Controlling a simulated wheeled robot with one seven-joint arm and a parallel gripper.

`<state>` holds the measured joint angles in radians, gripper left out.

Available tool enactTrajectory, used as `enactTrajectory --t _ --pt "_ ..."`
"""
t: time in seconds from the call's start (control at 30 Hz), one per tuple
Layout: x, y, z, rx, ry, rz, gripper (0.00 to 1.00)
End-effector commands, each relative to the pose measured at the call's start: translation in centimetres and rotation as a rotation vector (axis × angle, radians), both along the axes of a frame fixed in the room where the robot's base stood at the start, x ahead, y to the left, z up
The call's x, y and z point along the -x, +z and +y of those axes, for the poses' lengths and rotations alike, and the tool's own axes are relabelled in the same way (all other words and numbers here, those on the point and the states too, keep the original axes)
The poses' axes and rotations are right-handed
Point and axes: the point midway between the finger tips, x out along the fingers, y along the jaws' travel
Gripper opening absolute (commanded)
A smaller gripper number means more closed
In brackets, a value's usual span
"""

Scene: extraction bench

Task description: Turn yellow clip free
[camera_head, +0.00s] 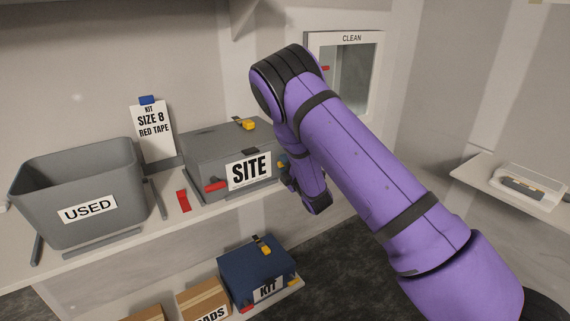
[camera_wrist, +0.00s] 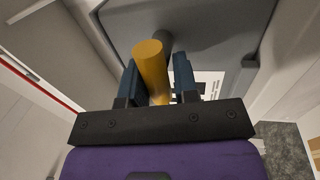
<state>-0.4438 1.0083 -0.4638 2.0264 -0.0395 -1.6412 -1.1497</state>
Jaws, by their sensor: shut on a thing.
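The grey SITE case (camera_head: 222,150) sits on the bench, with a red clip (camera_head: 215,185) at its front left and a yellow clip (camera_head: 282,165) at its front right, partly hidden by my arm. In the wrist view the yellow clip (camera_wrist: 151,65) is a round bar standing between the dark fingers of my gripper (camera_wrist: 160,80). My gripper is shut on it, against the grey case wall (camera_wrist: 215,30). In the head view my gripper is mostly hidden beside the case's right end.
A grey USED bin (camera_head: 80,185) stands left on the bench, with a loose red piece (camera_head: 184,200) between it and the case. A SIZE 8 RED TAPE card (camera_head: 153,130) stands behind. A blue KIT case (camera_head: 255,270) and cardboard boxes (camera_head: 203,300) are on the shelf below.

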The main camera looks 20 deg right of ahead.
Motion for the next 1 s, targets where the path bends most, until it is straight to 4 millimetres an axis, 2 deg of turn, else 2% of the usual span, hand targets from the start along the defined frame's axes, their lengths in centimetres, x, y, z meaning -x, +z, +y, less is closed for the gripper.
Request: enactTrajectory --t 0.57,0.6,0.67,0.7,1.0 --pt "-0.02 0.05 0.12 0.032 0.002 -0.014 0.05" --pt "-0.02 0.05 0.13 0.032 0.002 -0.014 0.31" --pt "-0.03 0.05 0.12 0.032 0.002 -0.014 0.44" --pt "-0.02 0.03 0.11 0.033 0.002 -0.013 0.48" --pt "0.17 -0.08 -0.01 0.032 0.0 -0.01 0.48"
